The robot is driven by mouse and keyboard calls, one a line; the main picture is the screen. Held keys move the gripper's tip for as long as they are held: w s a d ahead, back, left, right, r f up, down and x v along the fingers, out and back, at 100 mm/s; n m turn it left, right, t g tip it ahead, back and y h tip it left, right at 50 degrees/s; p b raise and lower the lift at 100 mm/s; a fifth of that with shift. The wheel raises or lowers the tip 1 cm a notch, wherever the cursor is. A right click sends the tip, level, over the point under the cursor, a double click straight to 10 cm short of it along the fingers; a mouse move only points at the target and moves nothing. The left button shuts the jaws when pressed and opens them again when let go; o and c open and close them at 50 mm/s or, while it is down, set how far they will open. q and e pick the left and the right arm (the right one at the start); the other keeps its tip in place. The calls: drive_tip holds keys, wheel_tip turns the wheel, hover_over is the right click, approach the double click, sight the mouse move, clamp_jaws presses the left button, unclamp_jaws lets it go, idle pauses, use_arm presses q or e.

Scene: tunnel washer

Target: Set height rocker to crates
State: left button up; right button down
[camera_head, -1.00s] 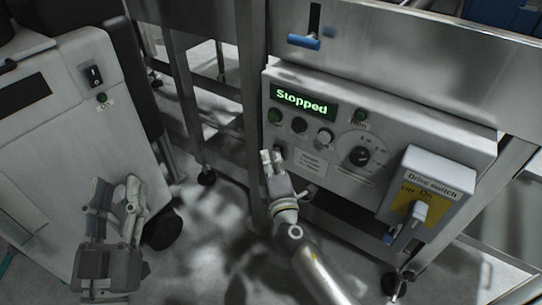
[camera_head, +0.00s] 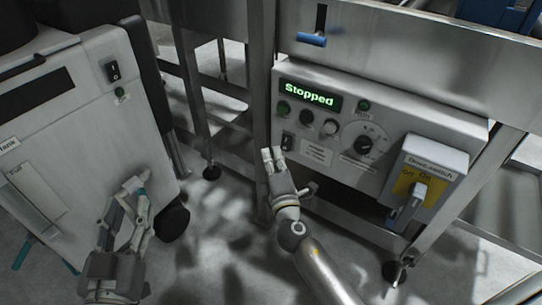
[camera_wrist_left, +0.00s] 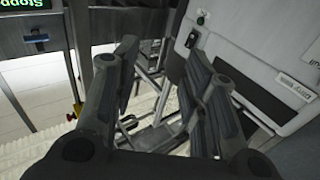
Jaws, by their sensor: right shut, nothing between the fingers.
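A small dark rocker (camera_head: 287,141) sits at the lower left of the grey control panel (camera_head: 455,137), beside a white label too small to read. Which way it is tipped I cannot tell. My right gripper (camera_head: 273,155) is shut and empty, its fingertips just below and left of the rocker, seemingly apart from it. The panel's display (camera_head: 309,96) reads "Stopped" in green. My left gripper (camera_head: 140,194) is open and empty in front of the white cabinet at the left. Its spread fingers also show in the left wrist view (camera_wrist_left: 170,75).
Right of the rocker are several round buttons, a dial (camera_head: 364,145) and the drive switch box (camera_head: 430,168). A blue handle (camera_head: 311,39) is above the panel. The white cabinet (camera_head: 75,110) has its own black rocker (camera_head: 113,72). Steel frame legs stand between cabinet and panel.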

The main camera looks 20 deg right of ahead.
use_arm(q)
drive_tip(key=shift+w+d+f+g+y, duration=0.2)
drive_tip(key=shift+f+g+y, duration=0.1)
drive_tip(key=shift+f, duration=0.35)
use_arm(e)
drive_tip(key=s+r, duration=0.1)
drive_tip(key=s, duration=0.7)
drive_tip(key=shift+s+a, duration=0.25)
drive_tip(key=shift+s, duration=0.1)
drive_tip(key=shift+r, duration=0.1)
